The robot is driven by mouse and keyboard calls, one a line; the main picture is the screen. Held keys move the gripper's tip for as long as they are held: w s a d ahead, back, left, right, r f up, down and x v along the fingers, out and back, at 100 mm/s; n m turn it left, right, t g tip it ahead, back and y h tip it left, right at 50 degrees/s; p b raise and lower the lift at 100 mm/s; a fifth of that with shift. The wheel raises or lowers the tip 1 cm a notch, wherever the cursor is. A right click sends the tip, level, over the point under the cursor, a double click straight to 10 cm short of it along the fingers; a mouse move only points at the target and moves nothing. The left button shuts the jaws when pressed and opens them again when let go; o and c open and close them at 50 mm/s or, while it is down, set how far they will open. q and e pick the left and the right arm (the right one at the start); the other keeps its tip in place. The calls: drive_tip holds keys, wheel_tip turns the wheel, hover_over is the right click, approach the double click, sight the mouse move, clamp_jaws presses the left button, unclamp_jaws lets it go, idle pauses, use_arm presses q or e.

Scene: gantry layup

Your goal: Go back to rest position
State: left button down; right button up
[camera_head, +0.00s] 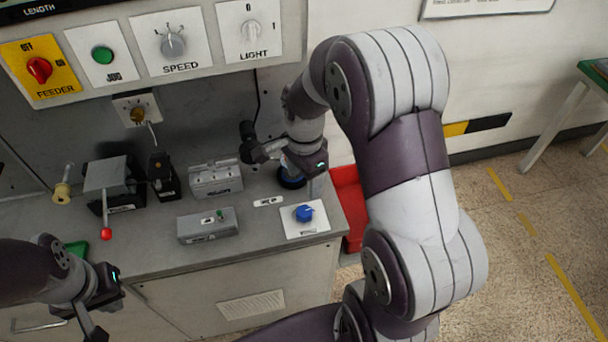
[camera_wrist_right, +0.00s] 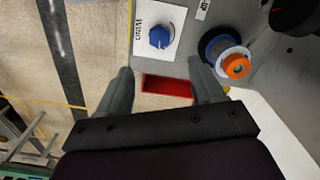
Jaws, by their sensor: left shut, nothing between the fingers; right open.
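My right gripper (camera_wrist_right: 162,78) is open and empty in the right wrist view, with its two fingers apart. In the head view my right arm reaches over the right end of the grey bench (camera_head: 150,258), with its wrist above the bench top and its fingertips hard to make out. My left gripper (camera_head: 97,334) is at the lower left of the head view, in front of the bench. It is shut with nothing held, and its tips are partly cut off by the frame edge.
A blue knob (camera_head: 304,213) on a white plate sits at the bench's right corner; it also shows in the right wrist view (camera_wrist_right: 160,36). Close by is an orange-topped round part (camera_wrist_right: 235,66). A red bin (camera_head: 347,205) stands beside the bench. Floor at right is open.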

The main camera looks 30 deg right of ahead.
drive_tip(key=s+a+n, duration=0.2)
drive_tip(key=s+n, duration=0.2)
drive_tip(key=n, duration=0.4)
drive_tip(key=s+a+r+n+t, duration=0.1)
drive_tip(key=s+a+n, duration=0.2)
drive_tip(key=s+n, duration=0.2)
drive_tip(key=n, duration=0.3)
drive_tip(key=shift+r+n, duration=0.2)
drive_tip(key=shift+n, duration=0.1)
drive_tip(key=shift+s+a, duration=0.1)
drive_tip(key=shift+a, duration=0.05)
idle(0.6)
